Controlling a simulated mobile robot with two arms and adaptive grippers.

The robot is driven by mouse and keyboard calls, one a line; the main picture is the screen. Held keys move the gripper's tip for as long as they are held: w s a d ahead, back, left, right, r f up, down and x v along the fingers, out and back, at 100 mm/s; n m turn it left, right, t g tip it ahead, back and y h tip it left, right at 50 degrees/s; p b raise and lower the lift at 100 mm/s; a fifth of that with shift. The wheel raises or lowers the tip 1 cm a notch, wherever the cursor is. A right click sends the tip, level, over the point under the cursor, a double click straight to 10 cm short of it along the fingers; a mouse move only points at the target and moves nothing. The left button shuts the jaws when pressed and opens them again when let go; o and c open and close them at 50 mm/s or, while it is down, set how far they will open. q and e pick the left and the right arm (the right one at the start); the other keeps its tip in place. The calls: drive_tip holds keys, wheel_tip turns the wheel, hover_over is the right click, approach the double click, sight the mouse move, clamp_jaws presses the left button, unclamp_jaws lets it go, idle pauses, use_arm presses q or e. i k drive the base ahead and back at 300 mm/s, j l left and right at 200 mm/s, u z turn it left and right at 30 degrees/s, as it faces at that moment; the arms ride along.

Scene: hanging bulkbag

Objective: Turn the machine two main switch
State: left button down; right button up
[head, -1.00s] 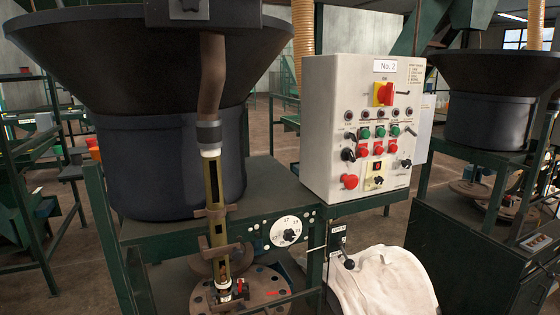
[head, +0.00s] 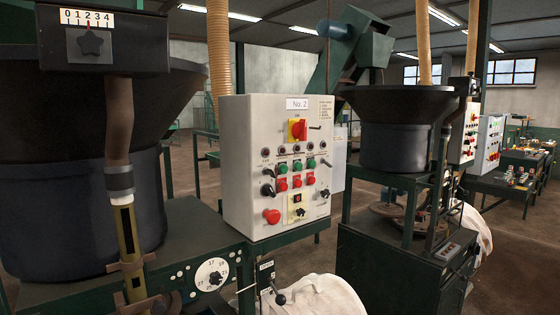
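The white control box (head: 245,180) labelled "No. 2" stands on the green machine frame in the middle of the head view. Its main switch (head: 298,130) is a red rotary handle on a yellow plate, near the top of the front face under the label. The handle looks roughly upright; its exact setting is too small to read. Below it are a row of small dark round fittings, green and red buttons, black knobs and a red mushroom button (head: 271,216). Neither of my grippers shows in the view.
A large dark hopper (head: 80,180) stands at left, with a tube and a numbered dial (head: 211,274) on the green bench. A white bag (head: 318,296) hangs below the box. At right are another hopper machine (head: 405,130) and more control boxes (head: 487,143).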

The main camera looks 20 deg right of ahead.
sight(299, 128)
drive_tip(key=z, duration=0.7)
